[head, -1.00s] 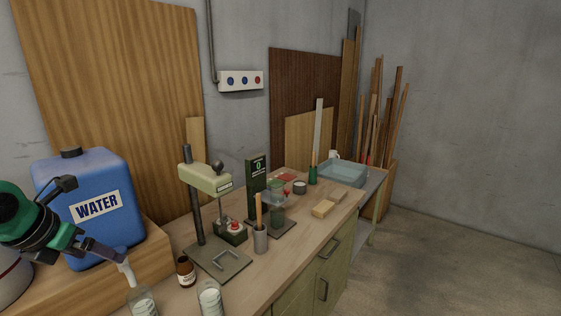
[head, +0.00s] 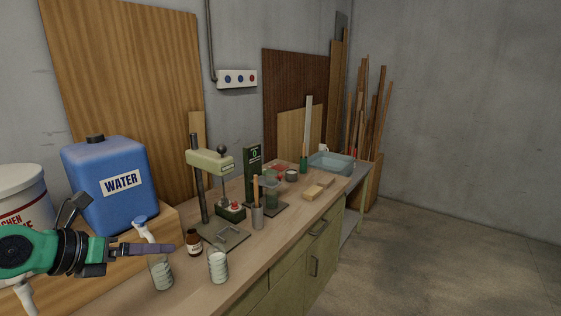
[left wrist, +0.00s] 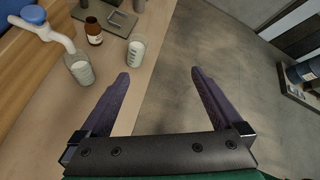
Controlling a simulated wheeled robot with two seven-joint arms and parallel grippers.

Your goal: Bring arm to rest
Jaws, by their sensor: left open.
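My left gripper (head: 172,249) is at the lower left of the head view, held level and pointing right. In the left wrist view its two purple fingers (left wrist: 160,78) are spread apart with nothing between them. Behind them are the bench edge and the floor. In the head view the gripper overlaps the front of the wooden box and ends close to a glass (head: 162,273); I cannot tell the gap. My right gripper is not in view.
A blue water can (head: 108,190) with a white tap (head: 143,229) stands on a wooden box (head: 170,222). A second glass (head: 217,266), a brown bottle (head: 194,244) and a green press (head: 210,161) are on the bench. Floor (head: 430,250) at right is clear.

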